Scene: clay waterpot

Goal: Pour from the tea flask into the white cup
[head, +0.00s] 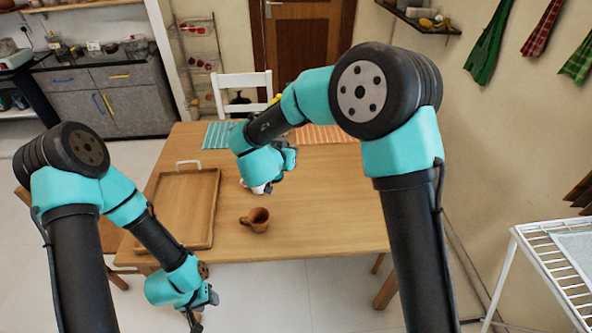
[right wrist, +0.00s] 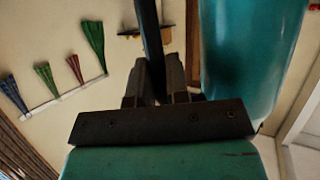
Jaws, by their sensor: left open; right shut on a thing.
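My right gripper (right wrist: 160,92) is shut on a dark upright strip (right wrist: 150,35), seen in the right wrist view. A large rounded teal body (right wrist: 255,60) stands close beside this strip; it looks like the tea flask with its dark handle, though its ends are out of view. In the head view my right wrist hangs over the table and hides most of what it holds. A white object (head: 258,188), probably the white cup, shows just below that wrist, mostly hidden. My left gripper (head: 203,309) is open and empty, low in front of the table's near edge.
A wooden tray (head: 183,208) lies to the left. Placemats and a white chair (head: 242,84) are behind. The table's right part is clear.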

